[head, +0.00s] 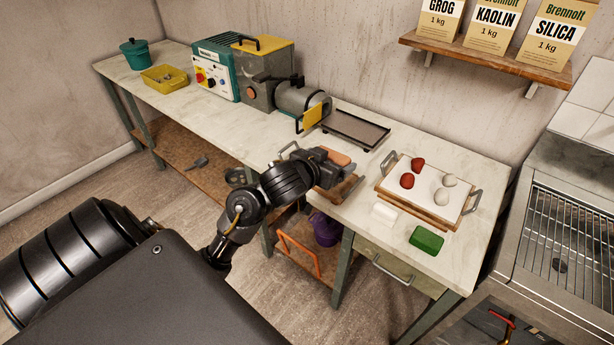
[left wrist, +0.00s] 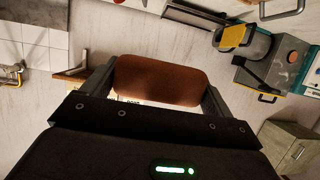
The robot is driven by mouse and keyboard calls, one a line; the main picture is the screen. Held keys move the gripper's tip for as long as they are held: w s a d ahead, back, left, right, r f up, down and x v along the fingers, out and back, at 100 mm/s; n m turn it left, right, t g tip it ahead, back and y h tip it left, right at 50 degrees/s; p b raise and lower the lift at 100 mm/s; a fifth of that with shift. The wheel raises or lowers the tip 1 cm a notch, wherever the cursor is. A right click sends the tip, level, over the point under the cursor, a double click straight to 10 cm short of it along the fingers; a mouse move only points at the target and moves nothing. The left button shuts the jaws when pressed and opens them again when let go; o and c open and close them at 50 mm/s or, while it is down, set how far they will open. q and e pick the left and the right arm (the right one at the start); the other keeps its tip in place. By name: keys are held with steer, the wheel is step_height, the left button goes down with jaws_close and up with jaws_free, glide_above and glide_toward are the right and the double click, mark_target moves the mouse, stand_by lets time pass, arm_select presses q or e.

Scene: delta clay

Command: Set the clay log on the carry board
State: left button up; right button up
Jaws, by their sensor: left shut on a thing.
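The clay log (head: 337,156), an orange-brown block, is in my left gripper (head: 332,163) above the front part of the bench. In the left wrist view the log (left wrist: 160,80) lies crosswise between both fingers of the gripper (left wrist: 155,88). A wooden board (head: 348,190) with a metal handle (head: 288,149) shows partly beneath the gripper and looks like the carry board. The gripper and arm hide much of it, and I cannot tell whether the log touches it. My right gripper is not in view.
A handled board (head: 443,211) with red and white balls stands to the right. A white block (head: 384,214) and green block (head: 426,239) lie before it. A dark tray (head: 356,129) and the pug mill (head: 298,99) are behind.

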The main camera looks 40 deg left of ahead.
arm_select(q)
steer(key=s+a+f+h, duration=0.1)
steer(key=s+a+f, duration=0.3)
steer(key=f, duration=0.2)
steer(key=shift+m, duration=0.4)
steer(key=w+a+f, duration=0.3)
steer(key=w+a+f+b, duration=0.1)
steer(key=w+a+f, duration=0.1)
steer(key=w+f, duration=0.1)
steer(key=w+a+f, duration=0.3)
steer(key=w, duration=0.1)
steer(key=shift+w+a, duration=0.25)
steer(key=shift+a, duration=0.05)
steer(key=shift+w+a+f, duration=0.15)
steer(key=shift+f, duration=1.7)
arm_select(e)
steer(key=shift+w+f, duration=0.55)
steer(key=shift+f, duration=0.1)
arm_select(q)
steer(key=shift+f, duration=0.1)
steer(key=o, duration=1)
steer(key=shift+f, duration=0.1)
